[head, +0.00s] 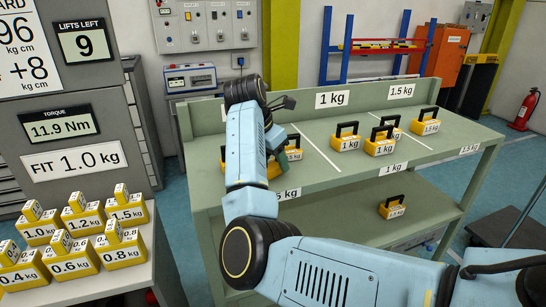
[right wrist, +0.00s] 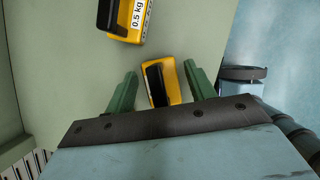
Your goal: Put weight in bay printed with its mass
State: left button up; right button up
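The bench (head: 330,185) has bays divided by white lines, with a 1 kg label (head: 332,99) and a 1.5 kg label (head: 402,90) at the back. My right gripper (right wrist: 160,70) is over its left bay, mostly hidden by my arm in the head view. Its green fingers are open on either side of a yellow weight with a black handle (right wrist: 172,82), with gaps beside it. A weight marked 0.5 kg (right wrist: 130,20) lies beyond. Yellow weights marked 1 kg (head: 347,143) (head: 379,147) stand in the middle bay, and another weight (head: 426,127) stands farther right. My left gripper is not in view.
One weight (head: 391,210) sits on the lower shelf. A side table at left holds several yellow blocks (head: 75,263) marked 0.4 to 1.5. Signs read FIT 1.0 kg (head: 75,162), lifts left 9 (head: 86,42) and torque 11.9 Nm (head: 57,128). The middle bay's front is clear.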

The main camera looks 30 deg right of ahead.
jog(key=shift+o, duration=0.3)
jog(key=shift+r, duration=0.1)
jog(key=shift+a+r, duration=0.1)
jog(key=shift+r, duration=0.2)
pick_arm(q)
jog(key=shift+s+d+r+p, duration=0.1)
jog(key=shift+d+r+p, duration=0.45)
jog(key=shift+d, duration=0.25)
pick_arm(e)
jog(key=v, duration=1.1)
jog(key=shift+r, duration=0.25)
